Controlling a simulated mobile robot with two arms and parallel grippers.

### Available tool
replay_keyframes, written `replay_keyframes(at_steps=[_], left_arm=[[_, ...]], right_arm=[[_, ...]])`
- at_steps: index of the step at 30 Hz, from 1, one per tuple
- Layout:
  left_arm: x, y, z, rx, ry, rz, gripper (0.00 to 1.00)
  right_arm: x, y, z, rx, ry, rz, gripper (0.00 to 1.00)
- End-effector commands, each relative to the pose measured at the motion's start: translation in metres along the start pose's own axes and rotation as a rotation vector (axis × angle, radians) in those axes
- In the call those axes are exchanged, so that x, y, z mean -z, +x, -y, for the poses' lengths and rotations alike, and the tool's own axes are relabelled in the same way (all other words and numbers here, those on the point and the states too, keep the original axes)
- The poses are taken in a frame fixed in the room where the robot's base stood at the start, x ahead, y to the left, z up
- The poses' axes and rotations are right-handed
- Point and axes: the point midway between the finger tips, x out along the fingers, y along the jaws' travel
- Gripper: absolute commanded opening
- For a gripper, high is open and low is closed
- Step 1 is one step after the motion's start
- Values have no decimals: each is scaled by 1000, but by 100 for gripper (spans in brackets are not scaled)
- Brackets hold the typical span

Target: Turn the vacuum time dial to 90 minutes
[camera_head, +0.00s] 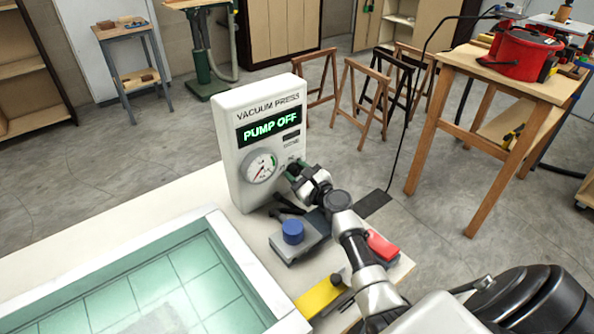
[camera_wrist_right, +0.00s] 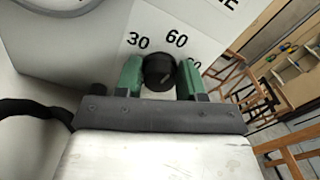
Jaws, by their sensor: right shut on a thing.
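The vacuum time dial (camera_wrist_right: 158,71) is a round black knob on the white vacuum press panel (camera_head: 228,120). In the right wrist view, "30" is printed to its left, "60" above it, and another number at its right is mostly hidden by a finger. A faint mark shows on the knob, but I cannot tell exactly which number it points to. My right gripper (camera_wrist_right: 161,78) has its green fingers on either side of the knob and is shut on it. In the head view the right gripper (camera_head: 295,170) covers the dial. My left gripper is not in view.
The press display (camera_head: 270,127) reads "PUMP OFF", above a round gauge (camera_head: 260,166). A blue-capped block (camera_head: 292,232), a red block (camera_head: 381,246) and a yellow piece (camera_head: 319,297) lie on the bench near my right arm. A glass-topped, white-framed bed (camera_head: 237,263) is at the left.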

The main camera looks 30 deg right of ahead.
Motion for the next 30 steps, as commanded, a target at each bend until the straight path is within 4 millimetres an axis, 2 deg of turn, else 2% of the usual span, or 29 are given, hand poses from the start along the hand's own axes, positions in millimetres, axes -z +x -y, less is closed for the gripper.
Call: replay_keyframes(at_steps=[18, 30], left_arm=[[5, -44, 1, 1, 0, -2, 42], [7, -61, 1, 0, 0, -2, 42]], right_arm=[[-2, 0, 2, 1, 567, -1, 15], [0, 0, 3, 0, 825, -1, 15]])
